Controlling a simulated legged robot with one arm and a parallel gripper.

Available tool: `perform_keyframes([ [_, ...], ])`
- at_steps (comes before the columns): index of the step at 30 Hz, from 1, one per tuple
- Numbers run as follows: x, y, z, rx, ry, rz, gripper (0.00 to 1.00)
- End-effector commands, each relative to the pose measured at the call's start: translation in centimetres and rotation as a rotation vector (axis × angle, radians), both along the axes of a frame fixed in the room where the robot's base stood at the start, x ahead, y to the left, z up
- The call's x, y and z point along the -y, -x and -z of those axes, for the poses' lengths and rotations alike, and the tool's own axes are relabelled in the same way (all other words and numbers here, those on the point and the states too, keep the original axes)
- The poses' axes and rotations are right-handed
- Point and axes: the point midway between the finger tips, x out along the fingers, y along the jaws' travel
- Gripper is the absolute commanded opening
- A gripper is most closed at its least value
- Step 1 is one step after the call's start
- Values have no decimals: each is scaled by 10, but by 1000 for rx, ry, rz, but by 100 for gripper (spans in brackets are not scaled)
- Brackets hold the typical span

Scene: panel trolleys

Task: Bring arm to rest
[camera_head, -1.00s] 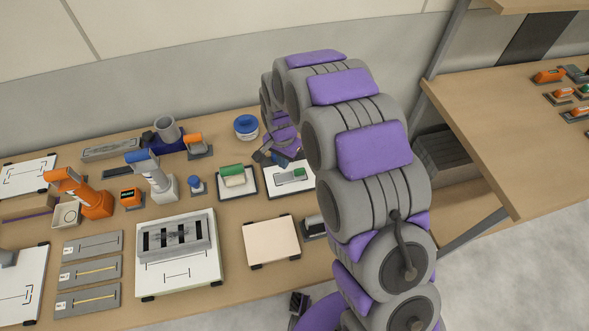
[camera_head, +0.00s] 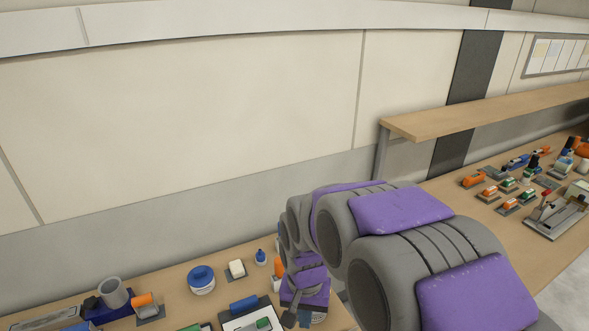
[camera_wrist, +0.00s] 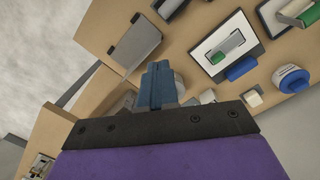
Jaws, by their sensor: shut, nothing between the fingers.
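My grey and purple arm (camera_head: 385,235) rises from the lower right in the head view and bends down over the wooden bench (camera_head: 240,293). Its end, my gripper (camera_head: 290,319), shows small and partly cut by the lower edge beside a white board (camera_head: 252,321). In the wrist view my gripper's blue-grey fingers (camera_wrist: 160,72) are together with nothing held. They point over the bench top. Whether they touch anything below cannot be told.
A blue-lidded tub (camera_head: 201,280), a small blue-topped bottle (camera_head: 260,257) and a grey cylinder (camera_head: 113,292) stand left of my arm. A raised shelf (camera_head: 470,115) and another bench with several tools (camera_head: 510,190) are at right. The wall (camera_head: 200,110) is behind.

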Motion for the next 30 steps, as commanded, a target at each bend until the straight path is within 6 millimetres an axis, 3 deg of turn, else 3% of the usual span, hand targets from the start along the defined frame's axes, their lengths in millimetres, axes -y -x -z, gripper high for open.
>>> perform_keyframes([
  [3, 28, 30, -22, -10, -1, -23, 0],
  [12, 83, 116, -55, -48, -10, -93, 0],
  [21, 112, 198, -66, -82, -28, -152, 0],
  [25, 116, 216, -65, -90, -35, -167, 0],
  [30, 118, 223, -65, -93, -38, -172, 0],
])
